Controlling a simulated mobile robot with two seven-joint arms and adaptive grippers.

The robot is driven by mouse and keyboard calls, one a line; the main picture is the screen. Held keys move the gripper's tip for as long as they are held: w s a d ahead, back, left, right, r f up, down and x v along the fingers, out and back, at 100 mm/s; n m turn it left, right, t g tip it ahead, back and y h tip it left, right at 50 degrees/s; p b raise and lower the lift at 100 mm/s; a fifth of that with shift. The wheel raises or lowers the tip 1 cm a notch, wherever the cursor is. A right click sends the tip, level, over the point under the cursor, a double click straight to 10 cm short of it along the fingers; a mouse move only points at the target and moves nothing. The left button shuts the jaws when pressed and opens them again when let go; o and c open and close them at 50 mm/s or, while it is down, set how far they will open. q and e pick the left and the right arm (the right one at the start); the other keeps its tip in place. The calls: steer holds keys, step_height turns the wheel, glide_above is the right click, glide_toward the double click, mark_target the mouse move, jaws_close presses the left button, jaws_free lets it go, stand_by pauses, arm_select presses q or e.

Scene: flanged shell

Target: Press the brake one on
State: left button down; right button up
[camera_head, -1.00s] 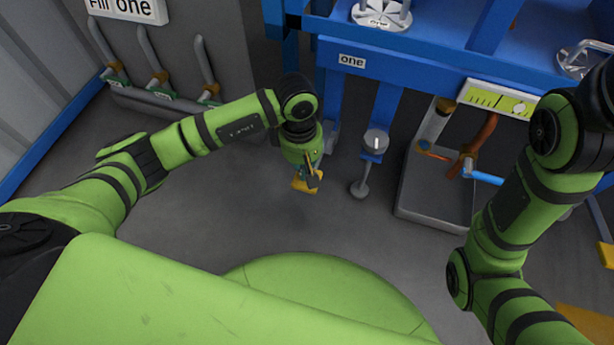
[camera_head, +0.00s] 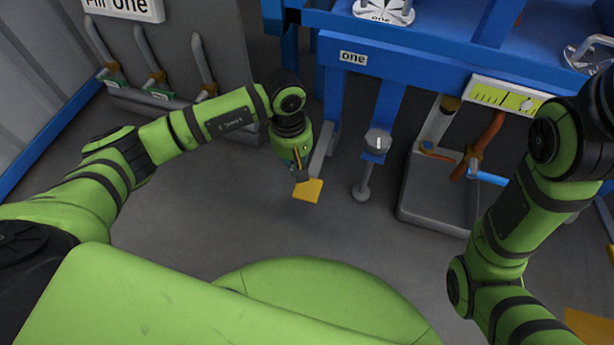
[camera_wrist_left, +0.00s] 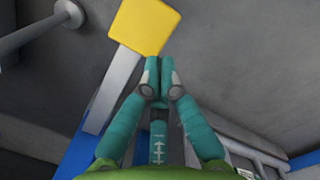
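The brake pedal, a yellow square pad (camera_head: 309,191) on a grey lever (camera_head: 322,150), sits low beside the blue frame with the "one" label (camera_head: 352,58). In the left wrist view the yellow pad (camera_wrist_left: 144,26) lies just past my fingertips, with the grey lever running down to the left. My left gripper (camera_head: 301,176) points down at the pad's upper left edge in the head view. In the left wrist view its teal fingers (camera_wrist_left: 159,78) are together with nothing between them. I cannot tell whether they touch the pad. My right gripper is outside the frame.
A grey tray (camera_head: 437,205) with pipes and a yellow-green gauge panel (camera_head: 503,98) are farther right. The fill panel (camera_head: 180,50) with pipes is at the upper left. Floor before the pedal is clear.

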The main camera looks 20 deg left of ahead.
arm_select(q)
step_height(320, 180, up, 12)
steer(key=a, duration=0.1)
steer(key=shift+w, duration=0.3)
stand_by(0.5)
